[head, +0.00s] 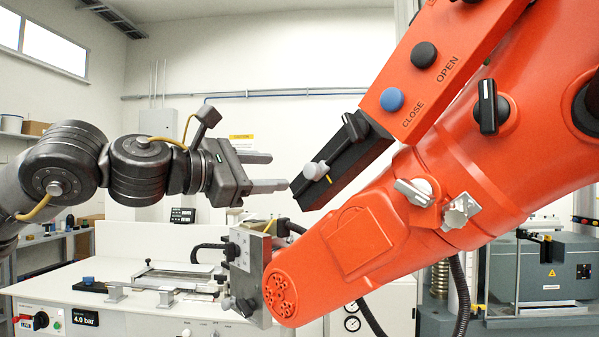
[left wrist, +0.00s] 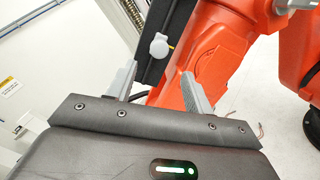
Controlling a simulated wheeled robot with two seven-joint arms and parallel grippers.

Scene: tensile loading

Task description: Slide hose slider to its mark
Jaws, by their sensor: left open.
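The hose slider is a pale grey knob (head: 316,170) on a black rail (head: 343,160) fixed to the orange machine. A short yellow mark (head: 329,180) lies on the rail just right of the knob. In the left wrist view the knob (left wrist: 159,46) appears beyond the fingertips, with the yellow mark (left wrist: 171,46) beside it. My left gripper (head: 279,171) is open and empty, its two grey fingers pointing right towards the knob. In the left wrist view the gripper (left wrist: 159,74) has the knob roughly centred between its fingers, apparently not touching it. My right gripper does not show.
The large orange machine (head: 375,235) fills the right, with a blue button (head: 392,99), a black button (head: 424,54) and grey knobs. Below my gripper stands a white bench (head: 85,275) with clamps and a metal plate (head: 245,262).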

